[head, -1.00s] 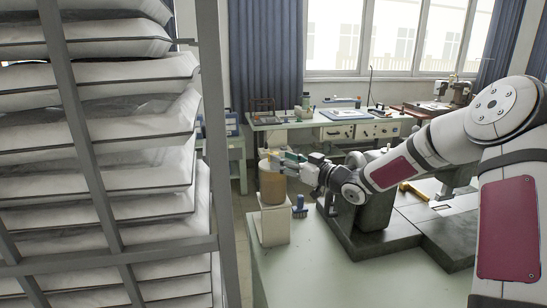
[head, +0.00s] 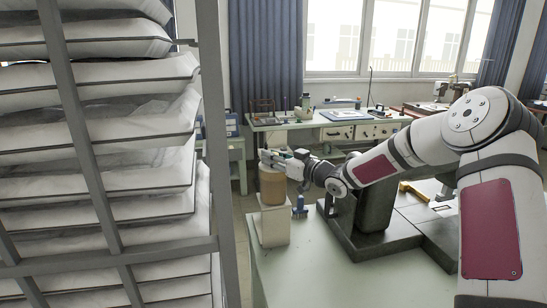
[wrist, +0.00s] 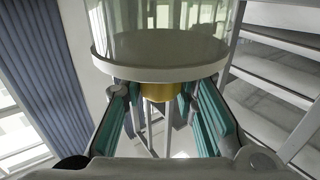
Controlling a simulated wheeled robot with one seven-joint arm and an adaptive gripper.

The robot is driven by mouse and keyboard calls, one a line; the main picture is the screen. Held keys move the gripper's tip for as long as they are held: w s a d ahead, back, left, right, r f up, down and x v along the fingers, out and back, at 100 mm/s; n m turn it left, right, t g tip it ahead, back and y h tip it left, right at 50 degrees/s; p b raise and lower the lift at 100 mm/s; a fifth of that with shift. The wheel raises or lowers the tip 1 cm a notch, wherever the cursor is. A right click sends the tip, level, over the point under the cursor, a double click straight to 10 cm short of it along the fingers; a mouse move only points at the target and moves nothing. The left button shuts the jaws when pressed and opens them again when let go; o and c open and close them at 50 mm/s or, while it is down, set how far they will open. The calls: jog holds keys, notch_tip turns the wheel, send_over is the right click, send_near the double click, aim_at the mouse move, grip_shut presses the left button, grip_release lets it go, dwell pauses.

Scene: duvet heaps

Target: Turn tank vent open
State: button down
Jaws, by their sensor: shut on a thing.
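The tank (head: 272,187) is a cylinder with a brownish lower body, standing upright on a pale block. In the wrist view its clear wall (wrist: 160,45) and white rim (wrist: 160,73) fill the upper middle. The tank vent (wrist: 156,91) is a small yellow knob at that rim, between the teal finger pads. My gripper (head: 270,157) is at the top of the tank in the head view. In the wrist view my gripper (wrist: 157,98) is shut on the vent. The vent's turn angle cannot be made out.
A metal rack (head: 215,150) of stacked duvets (head: 100,160) stands close on the left. A blue-handled brush (head: 299,207) stands beside the tank's block (head: 271,226). A dark machine (head: 368,205) sits to the right. The green tabletop (head: 320,275) in front is clear.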

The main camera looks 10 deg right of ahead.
jog(key=shift+m+t+h, duration=0.3)
jog(key=shift+m+h, duration=0.1)
jog(key=shift+h, duration=0.1)
jog(key=shift+s+a+m+t+h+p, duration=0.15)
jog(key=shift+m+t+h+p, duration=0.3)
jog(key=shift+m+h, duration=0.5)
jog(key=m+h, duration=0.1)
jog(key=h, duration=0.2)
jog(key=m+t+h, duration=0.1)
jog(key=m+h, duration=0.1)
jog(key=h, duration=0.1)
jog(key=shift+t+b, duration=0.25)
jog(key=shift+b, duration=0.1)
jog(key=shift+m+g+h+b, duration=0.2)
jog(key=shift+m+h+b, duration=0.3)
jog(key=shift+m+h, duration=0.95)
jog(key=shift+m+g+h+b, duration=0.2)
jog(key=shift+m+h+b, duration=0.5)
jog(key=shift+h, duration=1.2)
jog(key=shift+m, duration=0.3)
jog(key=c, duration=1.2)
grip_release()
jog(key=shift+c, duration=0.2)
jog(key=v, duration=1.1)
jog(key=shift+s, duration=0.3)
